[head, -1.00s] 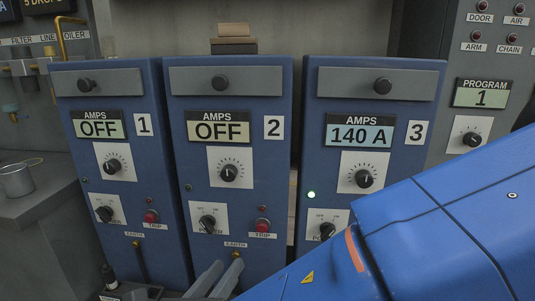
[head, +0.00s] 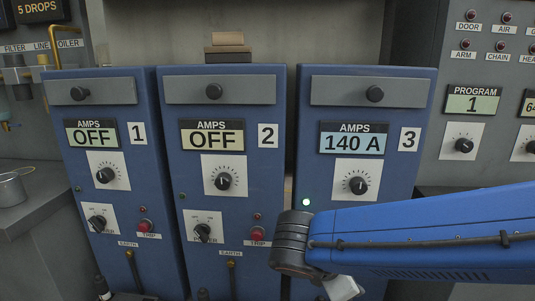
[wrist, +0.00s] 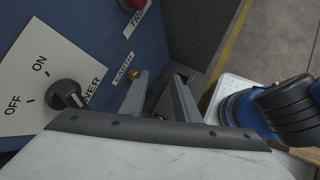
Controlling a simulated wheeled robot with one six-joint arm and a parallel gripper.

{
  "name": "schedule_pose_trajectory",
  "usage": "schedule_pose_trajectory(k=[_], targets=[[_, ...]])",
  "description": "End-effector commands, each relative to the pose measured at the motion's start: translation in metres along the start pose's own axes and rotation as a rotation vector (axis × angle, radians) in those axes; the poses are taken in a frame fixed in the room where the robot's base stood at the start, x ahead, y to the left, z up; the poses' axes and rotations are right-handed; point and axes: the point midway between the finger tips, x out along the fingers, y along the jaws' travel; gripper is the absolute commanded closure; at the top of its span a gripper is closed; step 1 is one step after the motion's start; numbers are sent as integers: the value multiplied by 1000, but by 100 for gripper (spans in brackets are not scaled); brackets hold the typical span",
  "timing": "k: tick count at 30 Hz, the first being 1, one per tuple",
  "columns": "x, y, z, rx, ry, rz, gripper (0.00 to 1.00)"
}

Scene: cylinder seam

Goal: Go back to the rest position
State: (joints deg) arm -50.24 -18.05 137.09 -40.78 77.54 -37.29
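My gripper (wrist: 161,76) shows in the wrist view with its two grey fingers apart and nothing between them. It is beside a blue panel with a black power knob (wrist: 66,94) marked ON and OFF; I cannot tell which unit this is. In the head view my blue arm reaches in from the right, across the lower part of unit 3 (head: 325,180), and the fingers are out of sight. Unit 3's display (head: 353,138) reads 140 A and its small lamp is lit. Units 1 (head: 148,190) and 2 (head: 187,165) read OFF.
A grey control panel (head: 436,130) with a PROGRAM 1 display stands at the right. A grey bench (head: 35,205) with a metal cup (head: 12,190) is at the left. Concrete floor (wrist: 270,30) with a yellow line shows beside the panel in the wrist view.

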Motion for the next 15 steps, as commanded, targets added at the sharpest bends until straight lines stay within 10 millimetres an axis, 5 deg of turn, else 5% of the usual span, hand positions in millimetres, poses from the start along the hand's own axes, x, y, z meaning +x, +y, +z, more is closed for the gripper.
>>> schedule_pose_trajectory(k=[15], targets=[[37, -64, 42, 741, 241, -243, 71]])
